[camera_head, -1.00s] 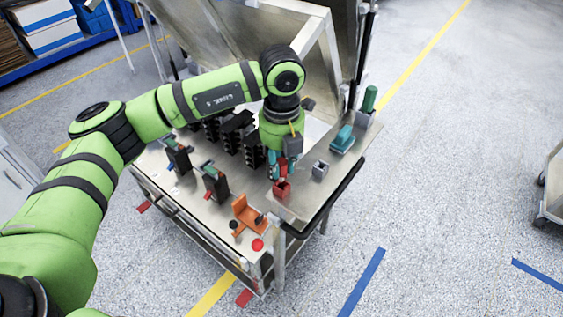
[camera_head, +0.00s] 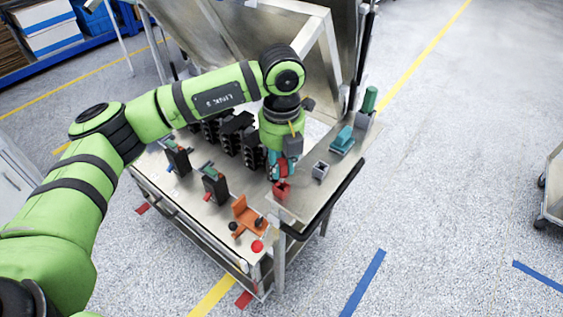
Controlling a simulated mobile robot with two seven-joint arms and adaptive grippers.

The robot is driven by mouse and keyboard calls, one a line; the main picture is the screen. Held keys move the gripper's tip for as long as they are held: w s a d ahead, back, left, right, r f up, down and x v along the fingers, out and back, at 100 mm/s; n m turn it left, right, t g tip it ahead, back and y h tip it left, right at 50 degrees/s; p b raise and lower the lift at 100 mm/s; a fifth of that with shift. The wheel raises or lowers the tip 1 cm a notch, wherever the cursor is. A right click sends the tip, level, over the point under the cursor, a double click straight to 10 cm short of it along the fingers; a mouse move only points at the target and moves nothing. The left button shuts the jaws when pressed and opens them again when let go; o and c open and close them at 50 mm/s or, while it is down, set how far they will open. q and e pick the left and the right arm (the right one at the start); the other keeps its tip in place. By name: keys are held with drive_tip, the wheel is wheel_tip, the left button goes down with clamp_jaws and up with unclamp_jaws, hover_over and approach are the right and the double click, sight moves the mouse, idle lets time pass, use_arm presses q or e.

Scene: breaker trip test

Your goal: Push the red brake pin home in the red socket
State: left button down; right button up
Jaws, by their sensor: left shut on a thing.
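The red socket (camera_head: 282,191) stands on the metal table top (camera_head: 312,207) near its right side. My left gripper (camera_head: 281,173) points down just above the socket, on the end of the green arm that comes in from the left. It is shut on the red brake pin (camera_head: 283,168), which shows as a small red patch between the fingers. The pin's lower end is at or just over the socket. I cannot tell how deep it sits, as the fingers hide it. My right gripper is not in view.
A grey socket (camera_head: 320,170) stands just right of the red one. Behind it are a teal block (camera_head: 343,140) and a green cylinder (camera_head: 369,100). An orange bracket (camera_head: 247,214) and black breaker units (camera_head: 216,187) stand to the left. A raised metal panel (camera_head: 250,40) rises behind.

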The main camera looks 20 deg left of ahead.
sight(281, 176)
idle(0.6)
use_arm(q)
drive_tip(key=shift+f+b, duration=2.15)
drive_tip(key=c, duration=1)
unclamp_jaws()
drive_tip(key=shift+r, duration=0.1)
wheel_tip(281, 176, up, 12)
drive_tip(key=o, duration=1)
